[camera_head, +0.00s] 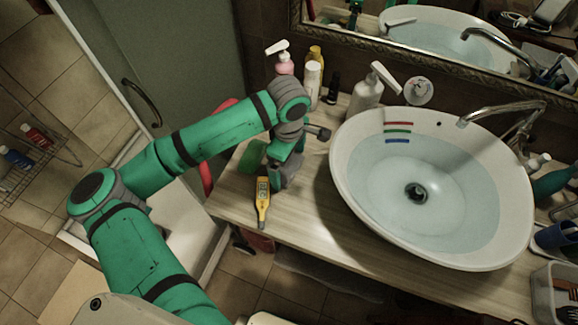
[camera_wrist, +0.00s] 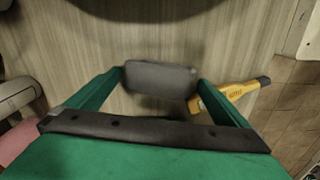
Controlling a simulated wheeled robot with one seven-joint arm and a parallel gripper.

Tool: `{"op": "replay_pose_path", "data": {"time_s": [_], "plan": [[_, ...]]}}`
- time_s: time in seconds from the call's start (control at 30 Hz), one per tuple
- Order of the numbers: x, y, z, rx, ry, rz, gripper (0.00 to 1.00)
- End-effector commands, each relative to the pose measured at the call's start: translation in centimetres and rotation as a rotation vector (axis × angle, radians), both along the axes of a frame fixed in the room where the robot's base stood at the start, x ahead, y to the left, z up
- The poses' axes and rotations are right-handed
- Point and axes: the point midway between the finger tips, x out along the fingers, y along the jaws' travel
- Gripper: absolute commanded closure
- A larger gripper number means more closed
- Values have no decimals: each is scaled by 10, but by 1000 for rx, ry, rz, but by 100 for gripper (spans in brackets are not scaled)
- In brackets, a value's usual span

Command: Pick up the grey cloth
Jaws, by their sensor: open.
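In the wrist view, the grey cloth (camera_wrist: 160,78) looks like a small folded grey pad on the wooden counter (camera_wrist: 215,35). My gripper (camera_wrist: 161,84) is open, with one green finger on each side of the cloth. The fingertips look very near its two ends; I cannot tell whether they touch it. In the head view, my gripper (camera_head: 280,172) points down at the left part of the counter, left of the basin. There my own arm mostly hides the cloth, and I cannot clearly make it out.
A yellow meter-like tool (camera_head: 262,202) lies close beside my gripper; it also shows by the right finger in the wrist view (camera_wrist: 228,95). A white basin (camera_head: 350,205) with water stands to the right. Bottles, including a white pump bottle (camera_head: 366,95), stand behind. The counter's front edge is near.

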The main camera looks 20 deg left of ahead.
Motion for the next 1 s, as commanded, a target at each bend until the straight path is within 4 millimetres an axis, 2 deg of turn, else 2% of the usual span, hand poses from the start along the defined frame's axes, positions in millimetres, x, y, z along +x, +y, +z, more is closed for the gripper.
{"op": "replay_pose_path", "data": {"time_s": [0.27, 0.33, 0.4, 0.43, 0.77, 1.0], "plan": [[0, 0, -4, -1, -1, 0, 0], [0, 0, -4, 0, 0, 0, 12], [0, 0, -4, 0, 0, -1, 29], [0, 0, -4, 0, 0, -1, 31], [0, 0, -2, 0, -1, -1, 31], [1, -1, 16, 0, -2, -1, 31]]}}
